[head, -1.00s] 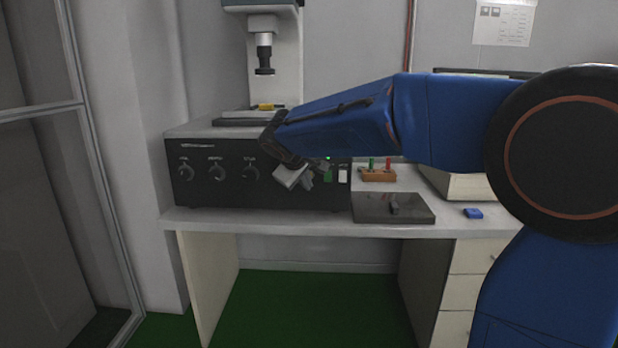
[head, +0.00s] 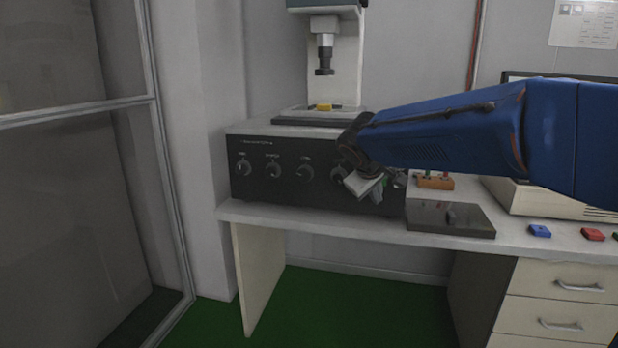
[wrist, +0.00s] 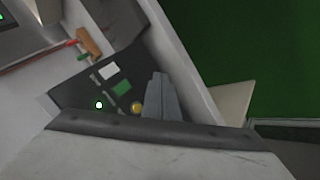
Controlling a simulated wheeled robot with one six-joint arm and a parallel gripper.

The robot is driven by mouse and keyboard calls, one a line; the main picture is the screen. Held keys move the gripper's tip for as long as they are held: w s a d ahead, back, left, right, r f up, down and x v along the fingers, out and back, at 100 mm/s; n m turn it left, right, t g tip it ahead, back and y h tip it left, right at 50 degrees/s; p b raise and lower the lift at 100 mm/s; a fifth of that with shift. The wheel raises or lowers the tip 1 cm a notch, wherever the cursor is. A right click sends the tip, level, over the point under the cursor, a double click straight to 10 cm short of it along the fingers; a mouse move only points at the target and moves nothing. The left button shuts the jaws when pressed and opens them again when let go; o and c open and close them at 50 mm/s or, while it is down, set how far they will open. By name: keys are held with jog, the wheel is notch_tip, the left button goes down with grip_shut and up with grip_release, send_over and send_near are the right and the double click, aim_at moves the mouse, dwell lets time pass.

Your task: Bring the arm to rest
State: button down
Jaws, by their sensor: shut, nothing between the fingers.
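My blue arm reaches in from the right in the head view. My gripper (head: 376,195) is at its end, in front of the right part of the black control box (head: 262,187) on the desk. The gripper is shut and holds nothing. In the wrist view the grey fingers (wrist: 161,97) show together near the middle. In the head view my arm hides these controls.
A dark flat plate (head: 450,219) lies on the desk (head: 300,220). A wooden block (head: 434,183) with coloured pegs stands behind it. A blue block (head: 539,231) and a red block (head: 592,234) lie to the right. A yellow piece (head: 324,107) sits under the test column (head: 349,70).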

jog(key=s+d+f+m+g+y, duration=0.1)
jog(key=s+d+f+m, duration=0.15)
jog(key=s, duration=0.75)
jog(key=s+d+f+m+g+y, duration=0.1)
jog(key=s+d+f, duration=0.25)
jog(key=s, duration=0.65)
jog(key=s+f+m+y, duration=0.1)
jog(key=s+f, duration=0.3)
jog(key=s, duration=0.4)
jog(key=s+a+f+m+y, duration=0.1)
jog(key=s+f, duration=0.3)
jog(key=s, duration=0.4)
jog(key=shift+s+f, duration=0.2)
jog(key=shift+f, duration=0.05)
